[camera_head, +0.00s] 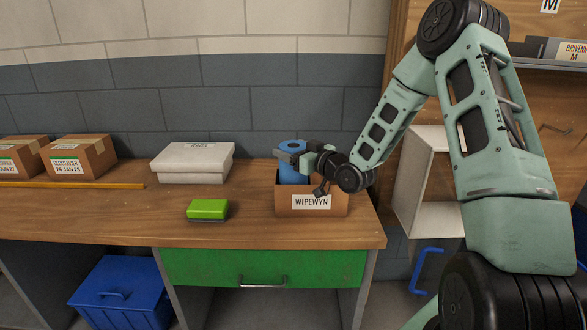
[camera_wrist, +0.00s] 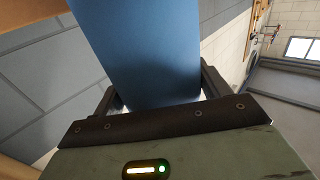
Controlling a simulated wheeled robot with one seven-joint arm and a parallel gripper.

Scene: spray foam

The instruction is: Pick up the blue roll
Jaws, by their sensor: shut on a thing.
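The blue roll (camera_head: 293,162) stands upright in a cardboard box (camera_head: 291,202) labelled "WIPEWYN" on the wooden bench. Its lower part is hidden by the box's front wall, and its right side is partly covered by my gripper (camera_head: 290,156). In the wrist view the blue roll (camera_wrist: 145,50) fills the middle, between the two fingers of my gripper (camera_wrist: 162,98). The gripper is shut on the roll, near its upper part. The box's inside is mostly hidden, so I cannot tell if the roll touches its floor.
A green-topped block (camera_head: 208,208) and a white lidded box (camera_head: 194,163) are on the bench (camera_head: 120,215) left of the cardboard box. Cardboard boxes (camera_head: 78,156) stand at far left, behind a yellow stick (camera_head: 75,185). A white open box (camera_head: 428,180) is at right. Brick wall is behind.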

